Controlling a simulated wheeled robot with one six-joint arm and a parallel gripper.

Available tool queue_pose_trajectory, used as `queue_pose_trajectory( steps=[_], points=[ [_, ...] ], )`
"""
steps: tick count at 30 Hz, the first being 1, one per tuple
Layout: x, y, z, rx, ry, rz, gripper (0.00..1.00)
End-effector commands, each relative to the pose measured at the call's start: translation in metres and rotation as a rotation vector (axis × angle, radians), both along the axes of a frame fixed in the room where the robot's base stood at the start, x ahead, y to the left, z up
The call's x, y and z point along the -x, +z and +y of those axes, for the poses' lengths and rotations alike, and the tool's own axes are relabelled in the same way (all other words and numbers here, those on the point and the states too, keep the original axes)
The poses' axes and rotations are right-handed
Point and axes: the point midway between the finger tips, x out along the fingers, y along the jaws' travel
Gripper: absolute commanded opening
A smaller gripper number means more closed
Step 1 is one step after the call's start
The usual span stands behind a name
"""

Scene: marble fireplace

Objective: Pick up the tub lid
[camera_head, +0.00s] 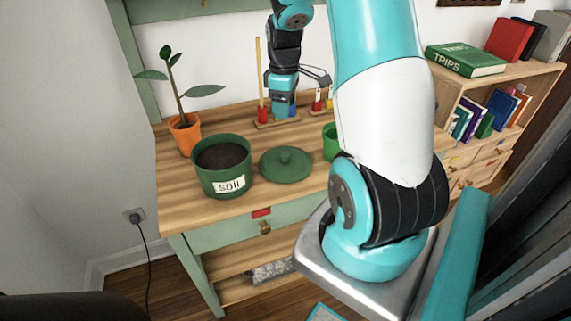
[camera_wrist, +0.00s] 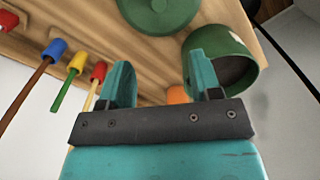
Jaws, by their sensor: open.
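The tub lid (camera_head: 286,165) is a round dark green disc with a small knob. It lies flat on the wooden bench top, just right of the green soil tub (camera_head: 222,167). In the wrist view the lid (camera_wrist: 158,12) is at the top edge, partly cut off, beyond my fingertips. My gripper (camera_head: 281,113) is behind the lid, near the back of the bench by the tool rack, apart from the lid. Its teal fingers (camera_wrist: 160,65) are spread with nothing held between them. The tub also shows in the wrist view (camera_wrist: 222,45), right of the fingers.
An orange pot with a plant (camera_head: 184,135) stands at the back left. Wooden tool racks (camera_head: 276,123) hold thin tools close to my gripper. A green pot (camera_head: 331,140) is right of the lid, partly hidden by my arm. A bookshelf (camera_head: 500,80) stands at right.

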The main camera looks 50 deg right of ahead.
Motion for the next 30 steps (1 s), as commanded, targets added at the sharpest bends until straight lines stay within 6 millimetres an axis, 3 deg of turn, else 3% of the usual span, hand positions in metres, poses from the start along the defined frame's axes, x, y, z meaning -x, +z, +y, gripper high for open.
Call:
queue_pose_trajectory(
  steps=[15, 23, 30],
  points=[
    [0.002, -0.105, -0.001, -0.002, 0.0, 0.005, 0.58],
    [0.001, -0.124, -0.002, -0.001, -0.001, 0.003, 0.58],
    [0.001, -0.16, -0.003, -0.002, -0.001, 0.004, 0.58]
  ],
)
